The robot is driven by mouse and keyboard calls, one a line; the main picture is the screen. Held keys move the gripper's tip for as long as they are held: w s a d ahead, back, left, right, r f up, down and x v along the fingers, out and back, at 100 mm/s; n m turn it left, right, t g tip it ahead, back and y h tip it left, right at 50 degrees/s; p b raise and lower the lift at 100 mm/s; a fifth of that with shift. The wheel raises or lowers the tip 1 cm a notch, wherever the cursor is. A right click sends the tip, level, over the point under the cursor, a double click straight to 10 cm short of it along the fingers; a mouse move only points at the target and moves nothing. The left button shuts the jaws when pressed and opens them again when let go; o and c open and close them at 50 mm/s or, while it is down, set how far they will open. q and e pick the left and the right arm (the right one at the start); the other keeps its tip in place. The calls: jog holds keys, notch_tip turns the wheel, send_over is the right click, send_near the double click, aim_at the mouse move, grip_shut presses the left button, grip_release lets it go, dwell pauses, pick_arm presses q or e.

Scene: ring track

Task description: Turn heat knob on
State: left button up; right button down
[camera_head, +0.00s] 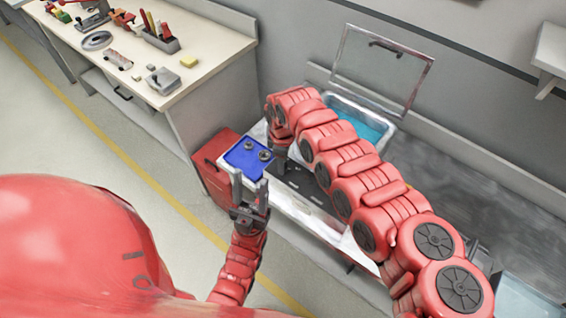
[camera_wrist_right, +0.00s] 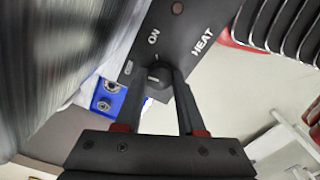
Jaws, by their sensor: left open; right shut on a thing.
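The black heat knob (camera_wrist_right: 155,76) sits on a dark panel (camera_wrist_right: 176,38) lettered "HEAT" and "ON" in the right wrist view. My right gripper (camera_wrist_right: 155,82) is shut on the knob, with one finger on each side of it. A small mark shows at the knob's edge, but I cannot tell its exact setting. In the head view my right gripper (camera_head: 280,152) reaches down at the machine's front, and the knob is hidden there. My left gripper (camera_head: 250,190) is open and empty, its fingers pointing up in front of a blue tray.
The blue tray (camera_head: 238,160) holds metal parts, beside a red box (camera_head: 207,168). Behind my right arm is a basin of blue liquid (camera_head: 365,123) with its framed lid (camera_head: 365,65) raised. A workbench (camera_head: 205,58) with tools stands at the left. The floor by the yellow line is clear.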

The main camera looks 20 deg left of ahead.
jog(key=m+b, duration=0.1)
jog(key=m, duration=0.3)
jog(key=shift+f, duration=0.1)
jog(key=m+b, duration=0.1)
jog(key=m, duration=0.2)
jog(key=m+b, duration=0.1)
jog(key=m, duration=0.1)
jog(key=shift+m, duration=0.3)
jog(key=shift+m+b, duration=0.75)
jog(key=shift+m, duration=0.25)
jog(key=c, duration=0.5)
grip_release()
